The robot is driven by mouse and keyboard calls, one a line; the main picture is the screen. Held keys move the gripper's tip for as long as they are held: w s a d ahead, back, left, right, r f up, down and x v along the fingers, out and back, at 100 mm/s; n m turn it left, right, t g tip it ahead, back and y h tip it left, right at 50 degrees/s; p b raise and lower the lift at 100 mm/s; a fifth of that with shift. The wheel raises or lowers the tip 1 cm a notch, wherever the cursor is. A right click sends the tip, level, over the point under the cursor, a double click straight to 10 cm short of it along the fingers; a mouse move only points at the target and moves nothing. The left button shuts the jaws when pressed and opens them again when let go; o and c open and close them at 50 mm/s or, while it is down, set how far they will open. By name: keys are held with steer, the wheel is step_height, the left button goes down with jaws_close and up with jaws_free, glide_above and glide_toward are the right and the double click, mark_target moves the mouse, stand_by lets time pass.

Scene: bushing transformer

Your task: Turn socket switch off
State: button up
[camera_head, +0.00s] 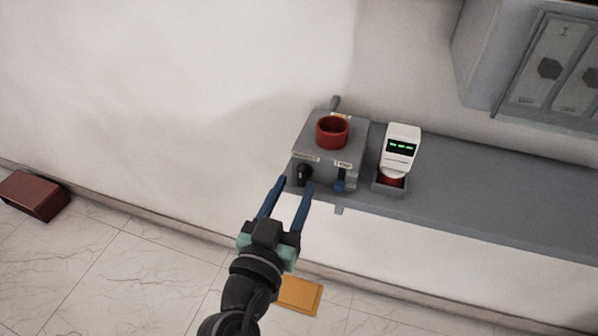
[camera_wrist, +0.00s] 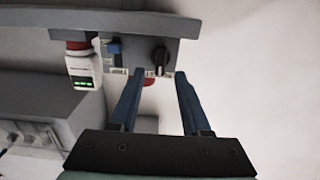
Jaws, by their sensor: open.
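A grey socket box (camera_head: 325,158) sits at the left end of a grey wall shelf, with a round red socket (camera_head: 332,133) on top. Its front carries a black rotary switch (camera_head: 304,174) at left and a blue part (camera_head: 339,183) at right. The wrist view is upside down and shows the black switch (camera_wrist: 160,57) and the blue part (camera_wrist: 114,48) swapped in side. My gripper (camera_head: 296,184) is open and empty in front of the box. In the wrist view its fingertips (camera_wrist: 160,73) straddle the line to the black switch; contact cannot be told.
A white device (camera_head: 401,148) with a green display stands in a holder right of the box. The grey shelf (camera_head: 480,190) runs on to the right under a grey cabinet (camera_head: 540,60). A red-brown box (camera_head: 33,195) and an orange panel (camera_head: 299,294) lie low. Wall left of the box is clear.

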mark_target(300, 176)
steer(key=shift+x, duration=1.7)
jaws_close()
